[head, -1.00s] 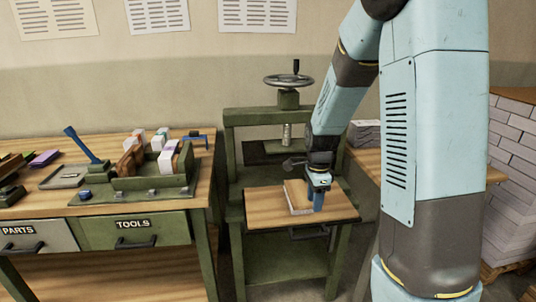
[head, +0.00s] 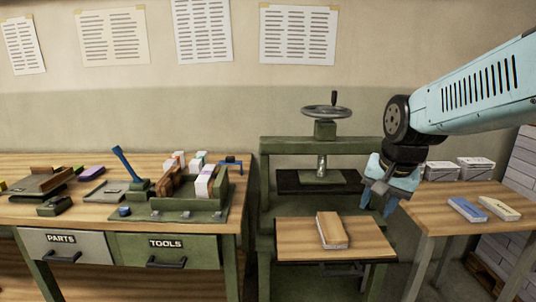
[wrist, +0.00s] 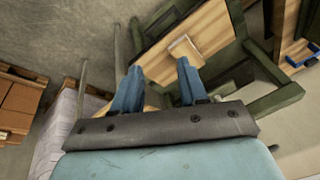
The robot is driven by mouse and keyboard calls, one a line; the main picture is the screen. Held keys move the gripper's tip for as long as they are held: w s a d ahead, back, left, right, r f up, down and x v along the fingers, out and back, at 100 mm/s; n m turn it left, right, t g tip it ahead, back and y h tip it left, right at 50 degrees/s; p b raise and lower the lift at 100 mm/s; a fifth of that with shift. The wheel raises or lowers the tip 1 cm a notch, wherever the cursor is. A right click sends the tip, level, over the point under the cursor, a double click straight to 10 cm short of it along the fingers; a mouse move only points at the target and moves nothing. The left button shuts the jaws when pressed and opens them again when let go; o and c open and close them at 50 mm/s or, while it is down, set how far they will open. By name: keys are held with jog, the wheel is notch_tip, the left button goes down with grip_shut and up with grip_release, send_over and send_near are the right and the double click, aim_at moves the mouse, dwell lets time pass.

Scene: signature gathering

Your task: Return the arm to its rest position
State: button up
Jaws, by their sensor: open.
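My gripper (head: 379,203) is raised at the right in the head view, above and to the right of the press's wooden shelf. Its two blue fingers also show in the wrist view (wrist: 157,82), spread apart with nothing between them. My arm reaches in from the right edge of the head view. A wood-topped block (head: 332,229) lies on the wooden shelf (head: 285,240) in front of the press, apart from my gripper. It also shows in the wrist view (wrist: 186,50), beyond the fingertips.
The green press (head: 318,146) stands in the middle. A workbench (head: 60,207) with a green fixture and tools is at the left. A side table (head: 440,210) at the right holds paper stacks and two small blocks. Bundled stacks (head: 513,190) stand behind it.

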jog(key=s+r+n+t, duration=0.1)
jog(key=s+r+n, duration=0.3)
jog(key=s, duration=0.4)
jog(key=shift+s+r+n+t, duration=0.15)
jog(key=shift+s+n+t, duration=0.25)
jog(key=shift+n, duration=0.5)
